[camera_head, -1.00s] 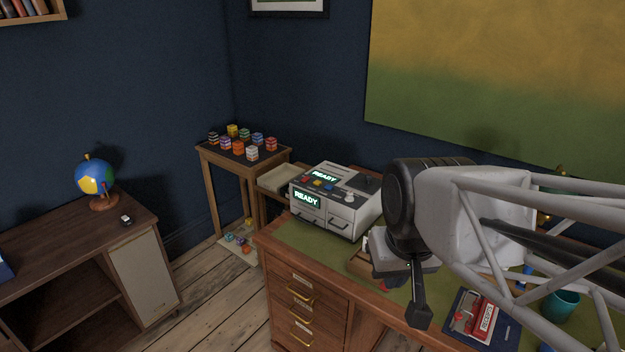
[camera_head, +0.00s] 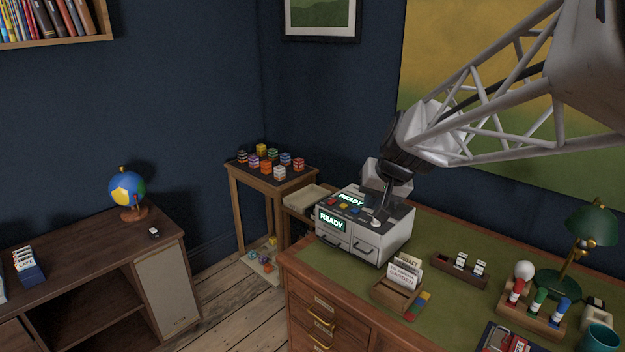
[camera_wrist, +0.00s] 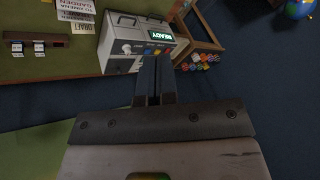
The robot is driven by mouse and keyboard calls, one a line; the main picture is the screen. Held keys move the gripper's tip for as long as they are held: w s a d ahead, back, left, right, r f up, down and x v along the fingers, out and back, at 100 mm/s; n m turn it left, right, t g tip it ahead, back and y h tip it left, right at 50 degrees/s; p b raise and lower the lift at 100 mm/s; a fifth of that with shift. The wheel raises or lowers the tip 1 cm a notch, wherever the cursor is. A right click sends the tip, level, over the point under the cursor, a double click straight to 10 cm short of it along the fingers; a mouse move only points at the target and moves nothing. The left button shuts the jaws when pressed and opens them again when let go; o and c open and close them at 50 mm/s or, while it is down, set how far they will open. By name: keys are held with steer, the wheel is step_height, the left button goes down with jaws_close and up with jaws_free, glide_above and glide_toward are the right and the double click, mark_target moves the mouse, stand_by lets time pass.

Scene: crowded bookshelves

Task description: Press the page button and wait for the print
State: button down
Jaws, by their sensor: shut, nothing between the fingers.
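A white and grey printer-like machine (camera_head: 383,241) stands on the desk's back left corner. My gripper (camera_head: 382,208) is shut and empty, pointing down over the machine's top near the knob. I cannot tell whether it touches. Its fingers show in the wrist view (camera_wrist: 154,66).
An empty-looking pale tray (camera_head: 311,198) sits left of the machine. A card box (camera_head: 396,296), a stamp rack (camera_head: 460,270), a marker stand (camera_head: 532,318) and a green lamp (camera_head: 590,226) stand on the desk. A small table (camera_head: 262,178) holds several coloured blocks.

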steer(key=w+d+f+m+t, duration=0.1)
steer(key=w+f, duration=0.1)
steer(key=w, duration=0.8)
steer(key=w+f+t, duration=0.1)
steer(key=w+f, duration=0.1)
steer(key=w, duration=0.7)
steer(key=m+t, duration=0.2)
steer(key=m, duration=0.1)
glide_above(357, 210)
step_height(357, 210, down, 9)
steer(key=shift+w+f, duration=0.15)
steer(key=shift+f, duration=0.05)
steer(key=shift+f, duration=0.1)
steer(key=shift+f, duration=4.3)
